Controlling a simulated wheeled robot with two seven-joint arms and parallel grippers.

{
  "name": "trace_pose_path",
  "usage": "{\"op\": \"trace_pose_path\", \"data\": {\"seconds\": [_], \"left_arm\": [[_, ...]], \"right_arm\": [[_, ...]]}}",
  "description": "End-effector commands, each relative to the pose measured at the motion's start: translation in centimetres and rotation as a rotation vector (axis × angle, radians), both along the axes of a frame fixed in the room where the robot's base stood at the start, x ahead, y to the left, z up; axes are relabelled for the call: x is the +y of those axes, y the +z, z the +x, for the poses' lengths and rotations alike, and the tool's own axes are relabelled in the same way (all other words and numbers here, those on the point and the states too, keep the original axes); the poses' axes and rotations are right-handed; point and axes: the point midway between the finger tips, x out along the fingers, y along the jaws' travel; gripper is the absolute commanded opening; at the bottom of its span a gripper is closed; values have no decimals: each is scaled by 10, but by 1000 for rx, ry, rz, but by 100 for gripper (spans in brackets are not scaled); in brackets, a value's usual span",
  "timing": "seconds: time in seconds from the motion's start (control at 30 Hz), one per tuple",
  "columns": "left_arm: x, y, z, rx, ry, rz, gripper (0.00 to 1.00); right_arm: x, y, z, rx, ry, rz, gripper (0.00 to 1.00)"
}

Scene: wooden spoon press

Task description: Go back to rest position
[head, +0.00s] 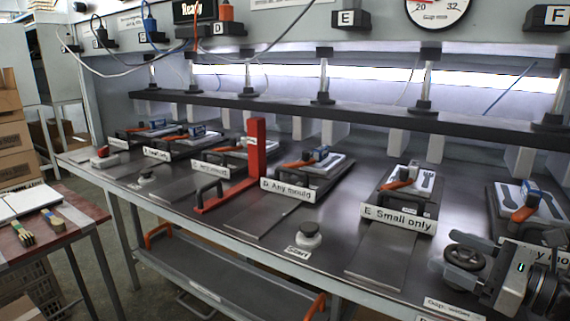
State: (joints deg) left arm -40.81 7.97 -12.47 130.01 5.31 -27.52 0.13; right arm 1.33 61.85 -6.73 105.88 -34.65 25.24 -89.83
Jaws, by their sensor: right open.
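My right gripper (448,260) is at the lower right, above the front of the bench. Its jaws are open and point left. A dark round knob-like part (466,257) shows between the fingers; I cannot tell whether they touch it. My left gripper is out of view. The press bench (340,235) carries a row of mould trays with orange and dark handles. The one labelled "E Small only" (400,218) has a spoon-shaped hollow. The tray labelled "D Any mould" (288,190) is left of it. The rightmost tray (535,208) is partly behind my gripper.
A red upright bracket (256,150) stands mid-bench. A start button (308,235) is near the front edge. A side table (85,230) at left holds paper and wooden utensils (52,219), beside stacked cardboard boxes (12,140). A dark press beam (290,108) runs above the trays.

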Motion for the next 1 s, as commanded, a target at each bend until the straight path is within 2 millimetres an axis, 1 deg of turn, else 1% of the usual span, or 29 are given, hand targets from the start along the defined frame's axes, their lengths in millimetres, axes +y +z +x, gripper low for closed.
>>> {"op": "trace_pose_path", "data": {"seconds": [0.03, 0.13, 0.23, 0.33, 0.4, 0.6, 0.93, 0.97, 1.0], "left_arm": [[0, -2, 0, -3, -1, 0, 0], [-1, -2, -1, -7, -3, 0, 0], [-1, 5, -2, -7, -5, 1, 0], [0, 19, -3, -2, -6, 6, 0], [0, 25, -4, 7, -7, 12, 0], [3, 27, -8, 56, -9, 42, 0], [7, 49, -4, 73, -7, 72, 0], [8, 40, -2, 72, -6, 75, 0], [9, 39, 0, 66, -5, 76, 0]], "right_arm": [[0, -1, 0, -3, 20, -2, 73], [0, 0, 0, -1, 50, -1, 73], [1, 6, 0, -2, 65, -1, 73], [1, 24, -1, -1, 69, -2, 73], [1, 35, -1, 0, 69, -2, 73], [1, 65, -1, 0, 68, -1, 73], [1, 110, -1, 0, 67, -1, 73], [1, 101, -1, 2, 68, -1, 73], [1, 100, -1, 2, 67, -1, 73]]}}
